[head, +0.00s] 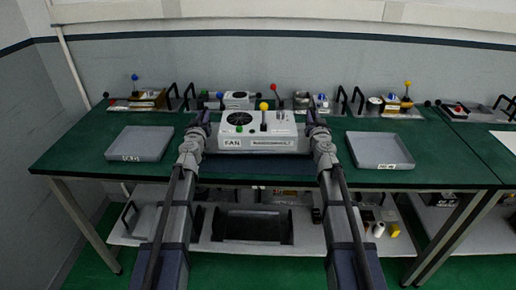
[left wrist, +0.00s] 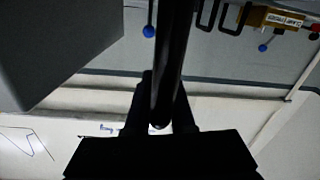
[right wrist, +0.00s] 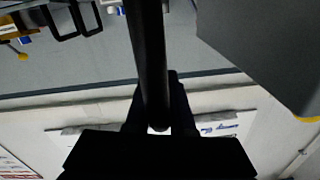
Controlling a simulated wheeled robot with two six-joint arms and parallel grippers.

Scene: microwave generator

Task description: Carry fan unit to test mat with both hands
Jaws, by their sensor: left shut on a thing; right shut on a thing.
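My right gripper (head: 315,126) is shut on the right handle, a dark bar (right wrist: 146,50) in the right wrist view. A dark blue mat (head: 258,169) shows just below and in front of the unit. I cannot tell whether the unit touches it.
A grey tray (head: 140,144) lies on the green table to the left, another grey tray (head: 380,150) to the right. Several devices with levers and handles, such as one with a blue knob (head: 135,78), line the back. A shelf (head: 350,244) below holds loose items.

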